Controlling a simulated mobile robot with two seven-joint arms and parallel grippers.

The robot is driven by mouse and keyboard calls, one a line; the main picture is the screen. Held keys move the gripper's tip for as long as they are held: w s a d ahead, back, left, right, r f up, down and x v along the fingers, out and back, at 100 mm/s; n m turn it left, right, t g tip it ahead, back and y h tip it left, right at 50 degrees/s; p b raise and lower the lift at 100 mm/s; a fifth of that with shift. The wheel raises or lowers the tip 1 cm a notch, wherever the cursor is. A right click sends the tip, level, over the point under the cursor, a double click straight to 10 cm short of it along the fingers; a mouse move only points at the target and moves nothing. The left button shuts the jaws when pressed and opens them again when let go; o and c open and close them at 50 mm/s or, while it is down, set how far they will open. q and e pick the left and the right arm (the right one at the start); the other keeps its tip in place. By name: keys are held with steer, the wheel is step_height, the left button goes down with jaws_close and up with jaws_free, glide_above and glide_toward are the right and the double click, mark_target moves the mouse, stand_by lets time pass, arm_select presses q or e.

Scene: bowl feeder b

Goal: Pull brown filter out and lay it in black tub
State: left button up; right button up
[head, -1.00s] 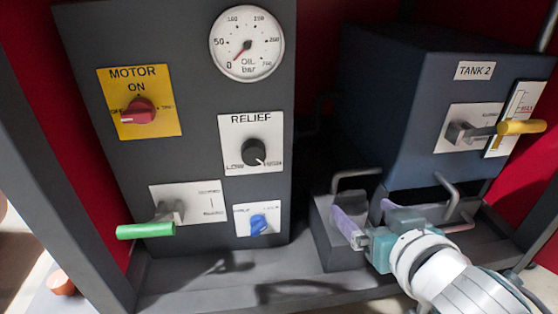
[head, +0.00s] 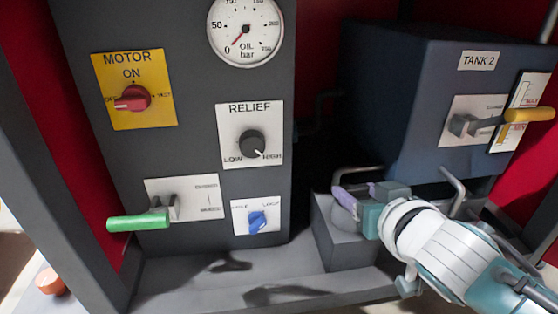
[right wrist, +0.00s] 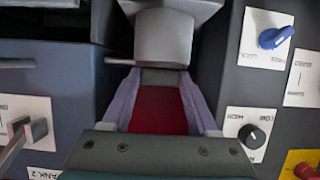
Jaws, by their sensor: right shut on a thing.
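My right gripper (head: 357,192) is at the grey block (head: 343,240) below the left side of TANK 2, with its purple fingers around a part at the block's top. In the right wrist view, the fingers (right wrist: 159,84) close on a grey piece next to a rounded grey body (right wrist: 163,38). A thin grey bar (head: 357,170) shows just behind the fingertips. I cannot make out a brown filter; any part inside the block is hidden. No black tub is recognisable. My left gripper is not in view.
The TANK 2 box (head: 410,110) rises behind my right gripper, with a yellow-handled lever (head: 528,115). The control panel (head: 185,60) on the left carries knobs and a green-handled lever (head: 138,220). An orange-brown round object (head: 50,281) sits at lower left. The ledge (head: 200,280) in front is largely clear.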

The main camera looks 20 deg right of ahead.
steer(key=c, duration=0.7)
steer(key=shift+c, duration=0.2)
step_height(320, 180, up, 20)
steer(key=p, duration=1.6)
steer(key=shift+p, duration=0.4)
